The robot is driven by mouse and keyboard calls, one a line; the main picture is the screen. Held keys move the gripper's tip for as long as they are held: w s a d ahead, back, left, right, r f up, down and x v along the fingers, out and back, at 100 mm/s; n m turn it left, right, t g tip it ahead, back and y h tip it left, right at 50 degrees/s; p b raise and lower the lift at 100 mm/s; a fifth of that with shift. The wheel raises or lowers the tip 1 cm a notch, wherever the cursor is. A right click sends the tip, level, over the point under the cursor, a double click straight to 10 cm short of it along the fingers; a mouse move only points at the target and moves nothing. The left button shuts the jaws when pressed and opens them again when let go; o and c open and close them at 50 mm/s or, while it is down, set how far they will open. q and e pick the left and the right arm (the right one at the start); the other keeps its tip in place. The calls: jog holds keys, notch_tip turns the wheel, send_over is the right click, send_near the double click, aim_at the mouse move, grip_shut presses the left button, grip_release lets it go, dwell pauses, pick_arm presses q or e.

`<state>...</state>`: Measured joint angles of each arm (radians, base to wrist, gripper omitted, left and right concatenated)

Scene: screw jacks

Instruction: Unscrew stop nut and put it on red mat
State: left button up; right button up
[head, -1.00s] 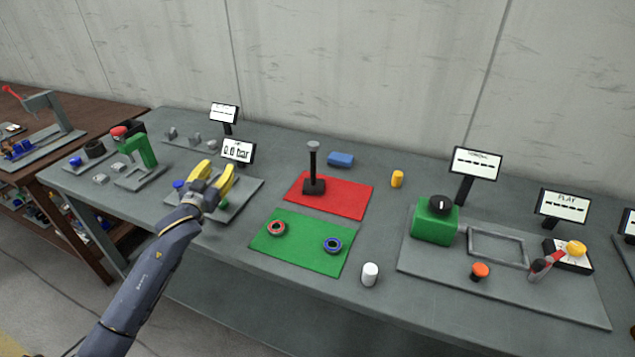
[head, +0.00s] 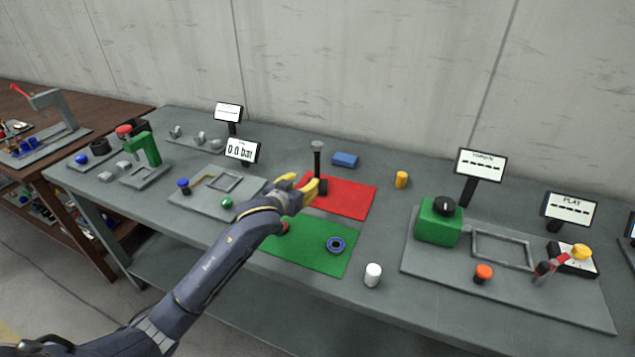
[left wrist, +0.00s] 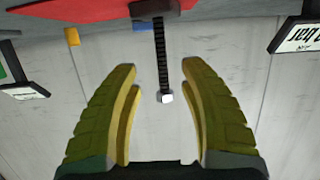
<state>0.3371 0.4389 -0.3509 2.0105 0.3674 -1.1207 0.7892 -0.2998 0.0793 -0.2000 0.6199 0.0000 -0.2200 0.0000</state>
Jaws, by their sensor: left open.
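A black threaded screw jack (head: 317,163) stands upright on the red mat (head: 350,197), with a pale grey piece at its top that may be the stop nut. My left gripper (head: 310,187) is open and empty, beside the jack's lower part in the head view. In the left wrist view, which is upside down, the screw (left wrist: 162,60) and its pale tip (left wrist: 167,98) show between the open yellow fingers (left wrist: 165,85), and no finger visibly touches them. A red ring (head: 284,227), mostly hidden by my arm, and a blue ring (head: 336,245) lie on the green mat (head: 310,263). My right gripper is not seen.
A blue block (head: 345,159) and a yellow cylinder (head: 401,179) stand near the red mat. A white cylinder (head: 373,274) is right of the green mat. A gauge display (head: 241,149) stands behind left.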

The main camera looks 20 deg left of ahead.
aim_at(316, 172)
pick_arm(q)
jog(key=shift+x, duration=5.8)
grip_shut()
jog(key=shift+r, duration=0.15)
